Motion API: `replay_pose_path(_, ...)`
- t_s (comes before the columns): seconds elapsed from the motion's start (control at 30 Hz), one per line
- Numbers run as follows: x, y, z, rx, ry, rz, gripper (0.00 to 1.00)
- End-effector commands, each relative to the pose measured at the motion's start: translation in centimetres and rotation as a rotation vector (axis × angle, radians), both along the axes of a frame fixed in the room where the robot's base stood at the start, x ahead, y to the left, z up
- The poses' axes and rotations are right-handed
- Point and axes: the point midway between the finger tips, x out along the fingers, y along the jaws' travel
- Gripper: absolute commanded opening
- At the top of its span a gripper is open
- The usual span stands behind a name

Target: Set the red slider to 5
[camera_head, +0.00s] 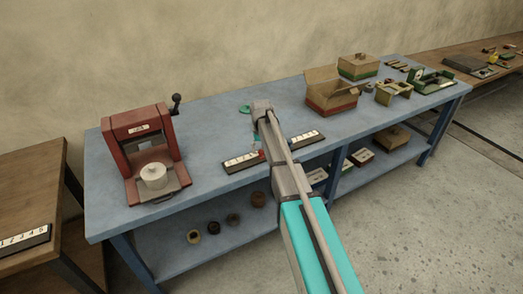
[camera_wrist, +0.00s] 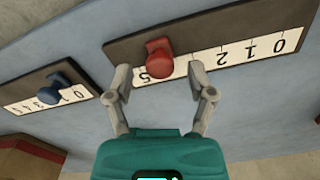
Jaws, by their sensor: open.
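The red slider (camera_wrist: 158,58) sits on a dark board (camera_wrist: 205,20) with a white number scale, upside down in the wrist view. The 0, 1 and 2 read clearly at the right; the 5 shows beside the slider's lower left edge. My gripper (camera_wrist: 160,78) is open, its two fingers apart on either side below the slider, with nothing between the tips that I can tell is gripped. One finger covers part of the scale. In the head view, the slider (camera_head: 262,154) is a small red spot at the right end of the left board (camera_head: 238,165), partly hidden by my arm.
In the head view a red press (camera_head: 140,125) stands left on the blue table (camera_head: 205,115); boxes (camera_head: 330,98) stand right. Table behind the boards is mostly clear.

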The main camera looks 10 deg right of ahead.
Motion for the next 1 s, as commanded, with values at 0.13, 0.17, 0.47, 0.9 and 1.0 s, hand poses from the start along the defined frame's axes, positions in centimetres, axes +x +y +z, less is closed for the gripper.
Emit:
replay_pose_path(0.13, 0.0, -0.01, 0.01, 0.0, 0.0, 0.0, 0.65)
replay_pose_path(0.17, 0.0, -0.01, 0.01, 0.0, 0.0, 0.0, 0.59)
replay_pose_path(0.47, 0.0, -0.02, 0.01, 0.0, 0.0, 0.0, 0.03)
replay_pose_path(0.9, 0.28, 0.28, 0.01, 0.0, 0.0, 0.011, 0.0)
replay_pose_path(1.0, 0.56, 0.55, 0.01, 0.0, -0.001, 0.022, 0.0)
